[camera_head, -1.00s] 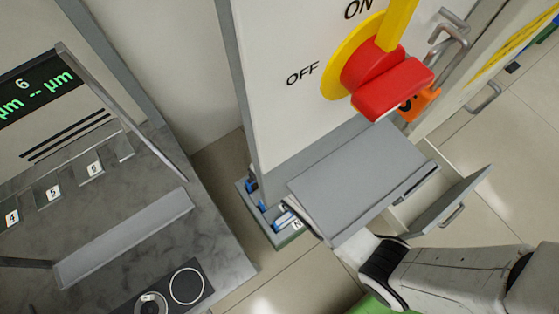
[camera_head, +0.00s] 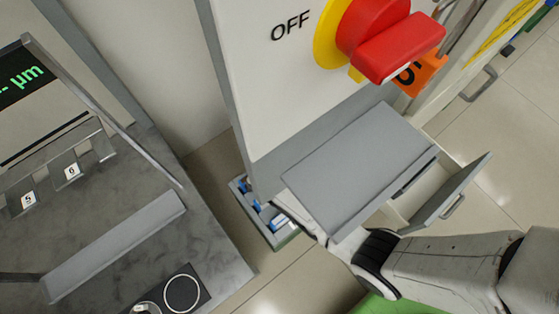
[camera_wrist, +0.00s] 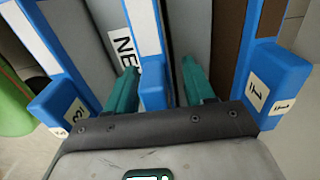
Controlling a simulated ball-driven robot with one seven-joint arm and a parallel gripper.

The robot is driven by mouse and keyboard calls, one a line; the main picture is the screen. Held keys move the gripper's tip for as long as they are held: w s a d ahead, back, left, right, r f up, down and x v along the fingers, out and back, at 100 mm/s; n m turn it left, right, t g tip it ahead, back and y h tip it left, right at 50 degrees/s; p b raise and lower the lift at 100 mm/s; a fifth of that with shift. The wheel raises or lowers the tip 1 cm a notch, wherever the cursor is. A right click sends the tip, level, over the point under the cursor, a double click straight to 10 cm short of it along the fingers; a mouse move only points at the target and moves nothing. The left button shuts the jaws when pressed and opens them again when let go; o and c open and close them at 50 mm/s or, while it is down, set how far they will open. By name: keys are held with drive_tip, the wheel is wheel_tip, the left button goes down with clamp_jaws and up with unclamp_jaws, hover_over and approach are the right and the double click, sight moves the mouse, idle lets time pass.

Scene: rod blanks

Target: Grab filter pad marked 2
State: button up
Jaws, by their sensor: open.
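In the wrist view my gripper (camera_wrist: 160,67) is open, with teal fingers on either side of a middle blue-edged pad (camera_wrist: 151,82). A gap shows on its right; I cannot tell whether the left finger touches it. Its number is hidden. The blue pad on the left (camera_wrist: 77,106) carries a tag that looks like 3, and the blue pad on the right (camera_wrist: 276,78) carries tags marked 1. In the head view several blue pads stand in a grey holder (camera_head: 285,239) on the floor, where my arm reaches; my fingers are hidden there.
A white cabinet with a red switch (camera_head: 390,35) stands over the holder. A grey panel (camera_head: 360,170) juts out close above my arm, beside an open drawer (camera_head: 445,195). A grey bench (camera_head: 205,235) with numbered slots is at left.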

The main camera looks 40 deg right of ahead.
drive_tip(key=shift+c, duration=0.4)
clamp_jaws()
